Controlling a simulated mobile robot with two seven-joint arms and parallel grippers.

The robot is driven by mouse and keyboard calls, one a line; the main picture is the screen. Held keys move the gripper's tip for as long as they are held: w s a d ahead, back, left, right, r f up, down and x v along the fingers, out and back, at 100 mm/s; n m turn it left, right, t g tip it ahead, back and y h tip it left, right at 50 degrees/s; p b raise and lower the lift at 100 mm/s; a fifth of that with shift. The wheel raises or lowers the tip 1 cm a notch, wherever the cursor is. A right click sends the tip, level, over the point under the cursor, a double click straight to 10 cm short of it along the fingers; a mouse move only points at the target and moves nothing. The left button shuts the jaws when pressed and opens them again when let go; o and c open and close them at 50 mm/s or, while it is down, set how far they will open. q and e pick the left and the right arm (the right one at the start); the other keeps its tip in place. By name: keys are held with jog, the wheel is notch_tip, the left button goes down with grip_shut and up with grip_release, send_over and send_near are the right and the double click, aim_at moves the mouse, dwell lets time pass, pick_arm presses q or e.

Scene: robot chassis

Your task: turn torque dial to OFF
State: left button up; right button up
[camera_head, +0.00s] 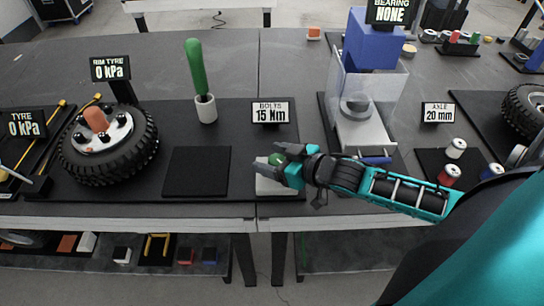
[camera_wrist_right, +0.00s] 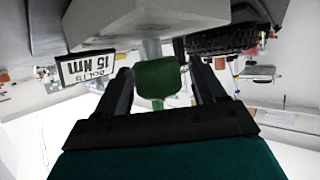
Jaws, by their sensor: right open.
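The torque dial is a green knob (camera_head: 275,159) on a pale grey block (camera_head: 266,187) at the front edge of the table's middle. A sign (camera_head: 270,112) behind it reads BOLTS 15 Nm. My right gripper (camera_head: 281,162) is at the dial, its fingers open. In the right wrist view, the green knob (camera_wrist_right: 157,80) sits between the two dark fingers, with a visible gap at each side. The knob's shaft joins the grey block (camera_wrist_right: 150,18). The sign (camera_wrist_right: 85,66) shows upside down there. My left gripper is not in view.
A black square pad (camera_head: 196,171) lies left of the dial block. A clear-walled blue press (camera_head: 369,100) stands behind my right forearm.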

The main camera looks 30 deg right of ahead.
jog(key=shift+w+a, duration=0.1)
jog(key=shift+w, duration=0.05)
jog(key=c, duration=0.9)
jog(key=shift+c, duration=0.2)
